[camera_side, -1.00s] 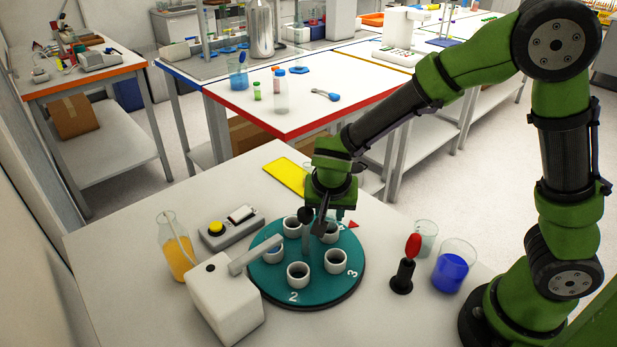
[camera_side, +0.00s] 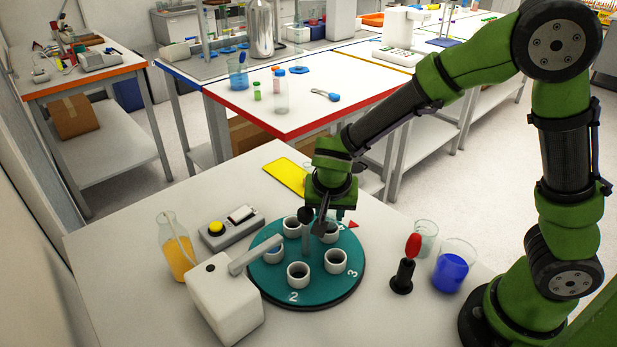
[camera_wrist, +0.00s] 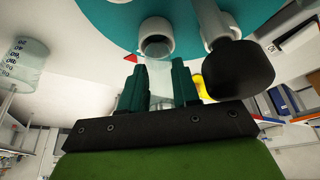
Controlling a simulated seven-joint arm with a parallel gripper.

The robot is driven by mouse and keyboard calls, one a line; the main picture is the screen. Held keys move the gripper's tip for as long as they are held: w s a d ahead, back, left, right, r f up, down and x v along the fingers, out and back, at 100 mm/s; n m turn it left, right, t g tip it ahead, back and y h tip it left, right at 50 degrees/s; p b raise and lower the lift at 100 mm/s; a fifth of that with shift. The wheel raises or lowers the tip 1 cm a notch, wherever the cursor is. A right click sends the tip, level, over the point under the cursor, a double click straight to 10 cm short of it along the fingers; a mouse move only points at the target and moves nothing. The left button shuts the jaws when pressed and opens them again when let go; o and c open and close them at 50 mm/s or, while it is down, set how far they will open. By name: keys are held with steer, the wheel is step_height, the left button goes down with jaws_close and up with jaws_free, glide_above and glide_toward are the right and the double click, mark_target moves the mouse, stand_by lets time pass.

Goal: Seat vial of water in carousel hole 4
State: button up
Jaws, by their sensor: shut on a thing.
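My gripper (camera_wrist: 160,88) is shut on a clear vial (camera_wrist: 158,73), which shows between its fingers in the wrist view. In the side view my gripper (camera_side: 323,228) is over the far right part of the teal carousel (camera_side: 320,293) and hides the vial. A white holder cup (camera_wrist: 157,37) is right beyond the vial in the wrist view. The vial's end lies at or over the cup's rim; I cannot tell whether it is inside. The numbers 2 and 3 show by the nearer cups; the number by this cup is hidden.
A black knob (camera_side: 306,214) on a post rises from the carousel's centre, close to my gripper. A white box (camera_side: 225,297) reaches an arm over the carousel. A red-topped black stand (camera_side: 403,270) and a blue-filled beaker (camera_side: 454,265) stand right; an orange-filled bottle (camera_side: 177,250) stands left.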

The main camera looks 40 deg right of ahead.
steer(key=shift+d, duration=0.1)
steer(key=o, duration=1.1)
steer(key=v, duration=1.6)
steer(key=s+d+r+n+t+y, duration=0.1)
steer(key=s+d, duration=0.1)
steer(key=s, duration=0.1)
steer(key=s+d+n+t+y, duration=0.1)
steer(key=s+d+n+y, duration=0.1)
steer(key=s+d, duration=0.1)
steer(key=s+d+r+n+t+y, duration=0.1)
steer(key=s+d+n+t+y, duration=0.1)
steer(key=s+d, duration=0.1)
steer(key=shift+s+d+r, duration=0.15)
steer(key=shift+s+r, duration=0.15)
steer(key=shift+s, duration=0.3)
